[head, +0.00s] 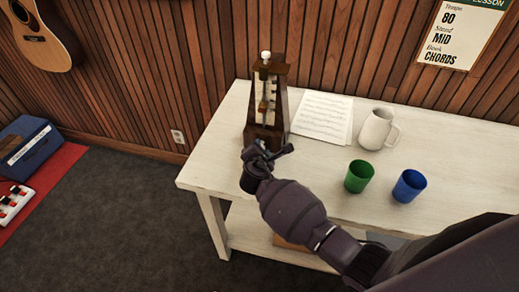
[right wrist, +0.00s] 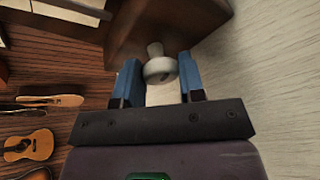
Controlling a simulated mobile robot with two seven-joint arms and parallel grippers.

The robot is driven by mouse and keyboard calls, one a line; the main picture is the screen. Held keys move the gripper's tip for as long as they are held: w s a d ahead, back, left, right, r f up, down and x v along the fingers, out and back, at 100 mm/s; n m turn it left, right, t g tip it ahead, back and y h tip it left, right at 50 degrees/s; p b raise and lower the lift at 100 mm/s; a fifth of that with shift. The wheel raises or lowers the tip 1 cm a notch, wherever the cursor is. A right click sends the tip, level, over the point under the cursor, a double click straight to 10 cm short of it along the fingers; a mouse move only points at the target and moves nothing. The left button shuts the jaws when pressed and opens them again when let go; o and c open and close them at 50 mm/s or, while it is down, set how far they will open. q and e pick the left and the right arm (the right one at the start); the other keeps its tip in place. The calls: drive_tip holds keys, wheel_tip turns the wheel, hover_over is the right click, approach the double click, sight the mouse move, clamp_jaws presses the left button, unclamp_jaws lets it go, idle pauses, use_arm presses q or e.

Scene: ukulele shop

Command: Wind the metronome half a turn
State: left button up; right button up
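The metronome (head: 268,130), a dark wooden pyramid with a pale scale and pendulum, stands upright at the left end of the white table. My right gripper (head: 266,150) is at its lower front side. In the right wrist view, a pale winding key (right wrist: 161,70) with a round collar sticks out of the brown case (right wrist: 185,28). The blue fingers of my right gripper (right wrist: 162,85) lie on both sides of the key's pale handle, which fills the gap between them. My left gripper is not in view.
Sheet music (head: 322,115), a white mug (head: 377,129), a green cup (head: 359,176) and a blue cup (head: 409,186) stand on the white table (head: 455,180), right of the metronome. A guitar (head: 45,38) hangs on the slatted wall. A blue amplifier (head: 30,150) is on the floor at left.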

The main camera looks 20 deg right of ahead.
drive_tip(key=o, duration=0.4)
drive_tip(key=shift+c, duration=0.2)
drive_tip(key=shift+s+a, duration=0.1)
drive_tip(key=shift+s, duration=0.1)
drive_tip(key=p+v, duration=0.1)
drive_tip(key=v, duration=0.9)
drive_tip(key=shift+s, duration=0.2)
